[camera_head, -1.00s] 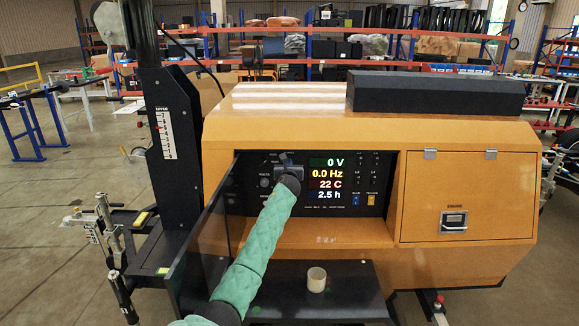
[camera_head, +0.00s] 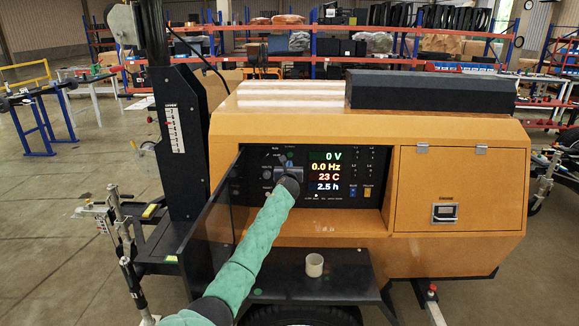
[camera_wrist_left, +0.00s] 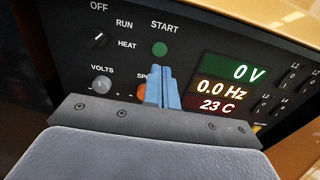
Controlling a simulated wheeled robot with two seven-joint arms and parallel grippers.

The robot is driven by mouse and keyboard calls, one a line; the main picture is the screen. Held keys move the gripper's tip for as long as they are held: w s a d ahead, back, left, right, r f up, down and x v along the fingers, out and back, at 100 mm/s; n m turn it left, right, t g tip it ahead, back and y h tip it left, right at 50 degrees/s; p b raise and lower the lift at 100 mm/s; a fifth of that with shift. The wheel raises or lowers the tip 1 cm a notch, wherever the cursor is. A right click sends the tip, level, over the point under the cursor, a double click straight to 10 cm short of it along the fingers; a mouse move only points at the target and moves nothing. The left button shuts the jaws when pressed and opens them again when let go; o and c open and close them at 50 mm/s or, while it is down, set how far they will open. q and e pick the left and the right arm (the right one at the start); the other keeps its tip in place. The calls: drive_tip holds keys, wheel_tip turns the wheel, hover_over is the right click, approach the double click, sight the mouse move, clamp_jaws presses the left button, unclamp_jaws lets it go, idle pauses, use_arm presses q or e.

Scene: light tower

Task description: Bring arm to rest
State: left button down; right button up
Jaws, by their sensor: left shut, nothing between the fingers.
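My left arm, in a green sleeve, reaches from the bottom of the head view up to the control panel (camera_head: 335,178) of the orange light tower unit (camera_head: 440,130). My left gripper (camera_head: 287,168) is in front of the panel's left part. In the left wrist view its blue fingers (camera_wrist_left: 163,88) are shut with nothing between them. The fingertips show just below the green START lamp (camera_wrist_left: 160,49) and partly cover an orange knob (camera_wrist_left: 143,92). I cannot tell whether they touch the panel. The selector knob (camera_wrist_left: 98,39) is at upper left. The display (camera_wrist_left: 222,88) is lit. My right gripper is not in view.
An open dark panel door (camera_head: 208,228) stands close left of my arm. A white cup (camera_head: 314,265) sits on the black shelf (camera_head: 345,285) below the panel. The black mast post (camera_head: 180,150) rises at left. Open floor lies further left.

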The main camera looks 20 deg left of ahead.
use_arm(q)
drive_tip(key=shift+f, duration=0.1)
drive_tip(key=s+d+f+n+g, duration=0.2)
drive_tip(key=s+f+n, duration=0.4)
drive_tip(key=s+f, duration=0.45)
drive_tip(key=s+d+f+n+g+h, duration=0.1)
drive_tip(key=s+d+f+n+g, duration=0.15)
drive_tip(key=s+f+n, duration=0.8)
drive_tip(key=s+d+f+n+g, duration=0.1)
drive_tip(key=s+d+f+g, duration=0.3)
drive_tip(key=s, duration=1.2)
drive_tip(key=s+d+n+g+h, duration=0.25)
drive_tip(key=s+n, duration=0.45)
drive_tip(key=s, duration=1.4)
drive_tip(key=s+d+n+g+h, duration=0.25)
drive_tip(key=s+n, duration=0.35)
drive_tip(key=s, duration=1.5)
wheel_tip(320, 180, down, 24)
drive_tip(key=w+d+g+b, duration=0.1)
drive_tip(key=w+d, duration=0.1)
drive_tip(key=s+f, duration=0.4)
drive_tip(key=f, duration=0.9)
drive_tip(key=s+f+g+b, duration=0.1)
drive_tip(key=s+f, duration=0.3)
drive_tip(key=f, duration=0.9)
drive_tip(key=shift+s+y, duration=0.2)
drive_tip(key=shift+y, duration=0.1)
